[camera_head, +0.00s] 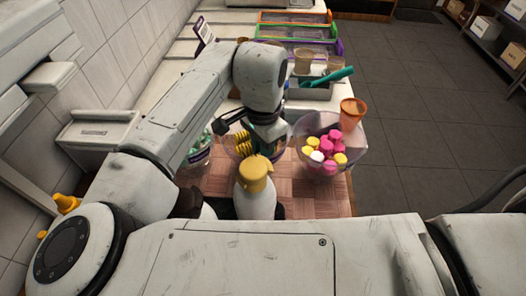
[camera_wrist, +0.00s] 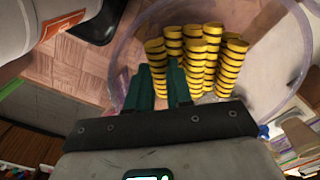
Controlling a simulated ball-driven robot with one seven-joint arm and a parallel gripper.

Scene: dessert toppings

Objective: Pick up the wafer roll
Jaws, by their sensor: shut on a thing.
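Several yellow wafer rolls with dark bands (camera_head: 242,144) stand in a clear bowl, partly hidden behind my arm in the head view. In the wrist view the bowl's rim (camera_wrist: 304,40) curves around them. My gripper (camera_wrist: 161,84) has two green fingers reaching into the bowl. They are shut on the leftmost wafer roll (camera_wrist: 157,64), which stands between them. The other rolls (camera_wrist: 205,55) are close to its right. The bottom of the held roll is hidden by the gripper.
A clear bowl of pink, yellow and white sweets (camera_head: 325,150) stands to the right, with an orange cup (camera_head: 352,113) at its rim. A yellow-capped white bottle (camera_head: 256,182) stands in front. Coloured trays (camera_head: 292,32) lie at the back. Open floor is at right.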

